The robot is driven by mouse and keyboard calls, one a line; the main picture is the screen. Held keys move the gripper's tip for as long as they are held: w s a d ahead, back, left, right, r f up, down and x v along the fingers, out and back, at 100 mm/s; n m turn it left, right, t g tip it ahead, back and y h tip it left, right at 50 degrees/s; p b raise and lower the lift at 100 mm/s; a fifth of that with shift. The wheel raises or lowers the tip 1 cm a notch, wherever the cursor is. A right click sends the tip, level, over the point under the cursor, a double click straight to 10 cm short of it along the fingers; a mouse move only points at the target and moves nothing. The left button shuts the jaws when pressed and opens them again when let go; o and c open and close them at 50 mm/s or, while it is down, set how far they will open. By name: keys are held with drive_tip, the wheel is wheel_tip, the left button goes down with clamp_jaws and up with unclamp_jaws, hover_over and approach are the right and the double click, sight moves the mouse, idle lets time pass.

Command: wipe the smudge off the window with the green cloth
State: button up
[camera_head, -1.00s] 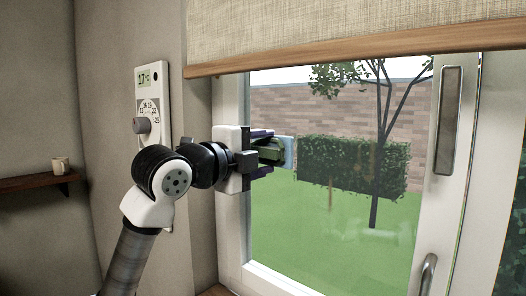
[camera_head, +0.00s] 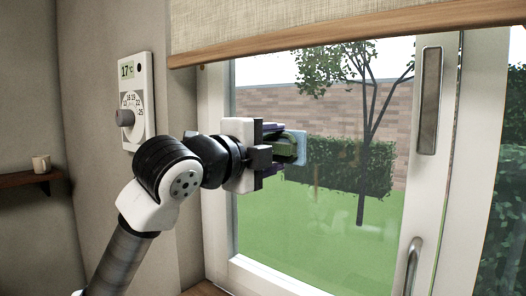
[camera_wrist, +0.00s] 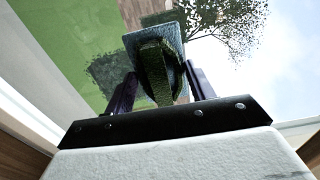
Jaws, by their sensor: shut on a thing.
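My gripper (camera_head: 283,150) is shut on a green-handled pad (camera_head: 301,147). The pad has a green grip between my fingers and a pale blue flat face on the window side. In the wrist view, the green grip (camera_wrist: 155,72) sits between the two dark fingers, with the blue pad behind it. I see no separate loose green cloth. The pad is in front of the left part of the window pane (camera_head: 290,225); I cannot tell whether it touches the glass. A faint brownish haze lies over the hedge right of the pad; I cannot tell whether it is the smudge.
A thermostat (camera_head: 136,100) with a dial is on the wall left of the window. A rolled fabric blind (camera_head: 330,22) hangs above the pane. A metal window handle (camera_head: 413,265) is at the lower right. A mug (camera_head: 41,163) stands on a wooden shelf (camera_head: 25,180) at far left.

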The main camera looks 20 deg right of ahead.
sight(293, 169)
drive_tip(key=shift+s+d+b, duration=0.35)
drive_tip(key=shift+s+d, duration=0.15)
drive_tip(key=shift+s, duration=0.35)
drive_tip(key=shift+s+d+b, duration=0.35)
drive_tip(key=shift+s+d, duration=0.1)
drive_tip(key=shift+s, duration=0.35)
drive_tip(key=shift+s+d+b, duration=0.35)
drive_tip(key=shift+s+d, duration=0.15)
drive_tip(key=shift+s, duration=0.35)
drive_tip(key=shift+s+d+b, duration=0.65)
drive_tip(key=shift+s, duration=0.45)
drive_tip(key=shift+s+d+b, duration=0.6)
drive_tip(key=shift+s+b, duration=0.1)
drive_tip(key=shift+s, duration=0.35)
drive_tip(key=shift+s+d+b, duration=0.65)
drive_tip(key=shift+s, duration=0.45)
